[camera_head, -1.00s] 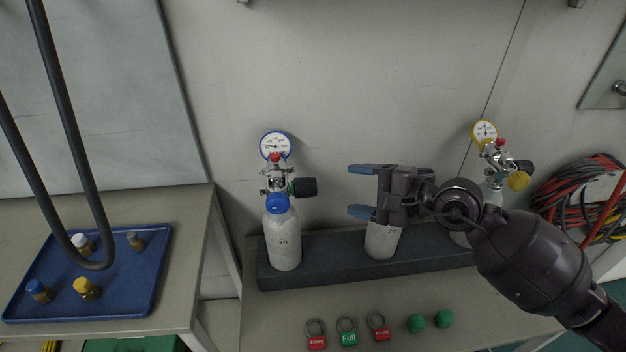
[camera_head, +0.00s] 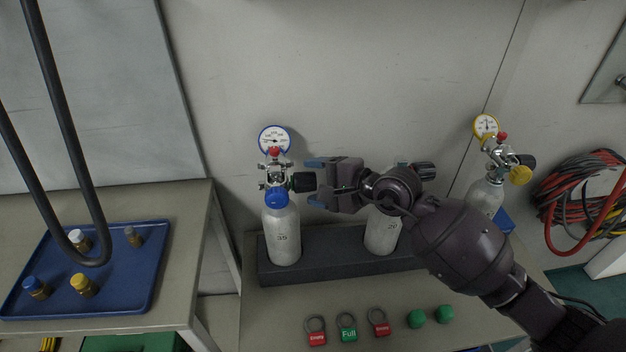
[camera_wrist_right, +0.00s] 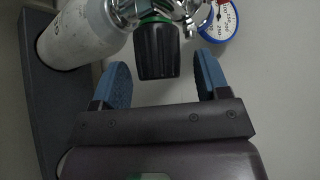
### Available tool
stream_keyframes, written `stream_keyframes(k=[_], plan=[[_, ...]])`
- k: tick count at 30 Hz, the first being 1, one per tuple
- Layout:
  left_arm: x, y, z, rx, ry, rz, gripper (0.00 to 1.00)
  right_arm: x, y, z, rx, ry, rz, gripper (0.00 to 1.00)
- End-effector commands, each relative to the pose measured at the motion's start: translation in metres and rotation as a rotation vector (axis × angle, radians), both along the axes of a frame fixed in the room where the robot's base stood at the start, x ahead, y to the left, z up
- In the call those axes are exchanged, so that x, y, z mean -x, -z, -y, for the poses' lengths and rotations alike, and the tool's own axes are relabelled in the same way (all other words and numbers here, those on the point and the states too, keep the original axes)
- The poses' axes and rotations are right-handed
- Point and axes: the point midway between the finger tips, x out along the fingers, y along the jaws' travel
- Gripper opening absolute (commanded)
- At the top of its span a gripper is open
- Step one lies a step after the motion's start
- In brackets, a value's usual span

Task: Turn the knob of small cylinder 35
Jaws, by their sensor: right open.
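Small cylinder 35 (camera_head: 282,238) stands upright at the left end of the dark rack, with a blue cap and a blue-rimmed gauge (camera_head: 275,141). Its black knob (camera_head: 302,182) points right, toward my right gripper (camera_head: 313,182). In the right wrist view the knob (camera_wrist_right: 157,50) lies between the two blue fingertips of my right gripper (camera_wrist_right: 167,75), with a gap on each side. The gripper is open and holds nothing. The cylinder body (camera_wrist_right: 80,35) also shows there at upper left. My left gripper is not in view.
The dark rack (camera_head: 330,262) also holds a middle cylinder (camera_head: 381,232), partly behind my right arm, and a right cylinder (camera_head: 486,194) with a yellow gauge. Tags (camera_head: 348,334) and green caps (camera_head: 417,318) lie in front. A blue tray (camera_head: 120,295) with small bottles is at left.

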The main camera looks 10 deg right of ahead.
Motion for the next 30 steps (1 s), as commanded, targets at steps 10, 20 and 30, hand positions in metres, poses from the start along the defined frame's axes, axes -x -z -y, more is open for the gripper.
stream_keyframes(k=[10,20,30], plan=[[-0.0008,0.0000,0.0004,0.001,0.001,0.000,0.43,-0.0052,0.0023,-0.0072,0.000,-0.001,0.000,0.69],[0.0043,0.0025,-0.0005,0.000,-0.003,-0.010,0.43,-0.0051,0.0022,-0.0070,0.000,-0.001,0.000,0.34],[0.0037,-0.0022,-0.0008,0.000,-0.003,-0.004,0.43,-0.0054,0.0000,-0.0066,0.001,0.000,-0.022,0.19]])
